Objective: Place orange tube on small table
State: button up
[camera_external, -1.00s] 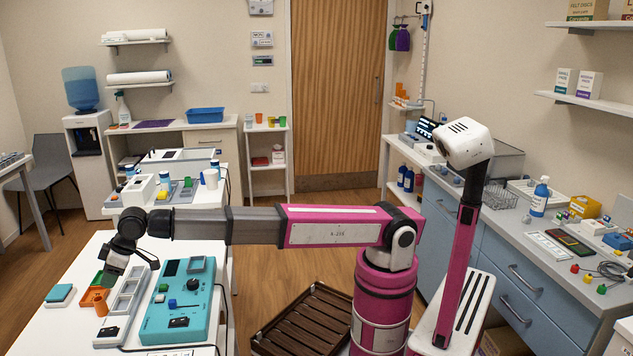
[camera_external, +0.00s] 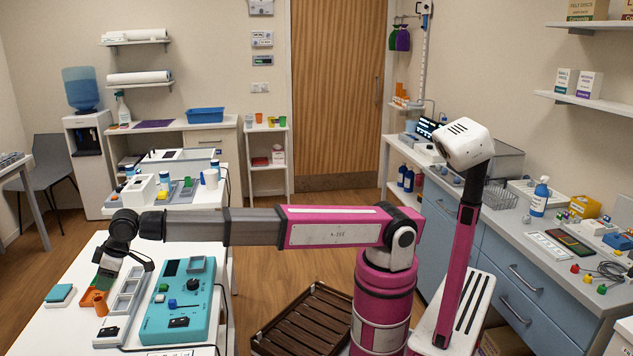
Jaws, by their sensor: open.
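The orange tube (camera_external: 98,302) stands on the white table (camera_external: 68,320) at the lower left, between an orange tray (camera_external: 88,295) and a grey-white rack (camera_external: 122,303). My gripper (camera_external: 103,281) points down just above and behind the tube, over the tray's right side. It is open, and I see nothing held in it. Its fingertips are small and partly blend with the tray. Which table is the small one is unclear; a narrow white shelf table (camera_external: 266,128) stands at the back by the door.
A teal device (camera_external: 181,303) with knobs lies right of the rack. A teal box (camera_external: 59,295) lies to the left. A second white table (camera_external: 205,196) with bottles stands behind. A brown slatted crate (camera_external: 302,320) is on the floor near my base.

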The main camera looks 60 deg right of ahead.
aim_at(97, 305)
jog(key=x, duration=1)
jog(key=shift+d+f, duration=0.15)
jog(key=shift+d, duration=0.05)
jog(key=c, duration=0.6)
jog(key=shift+r, duration=0.2)
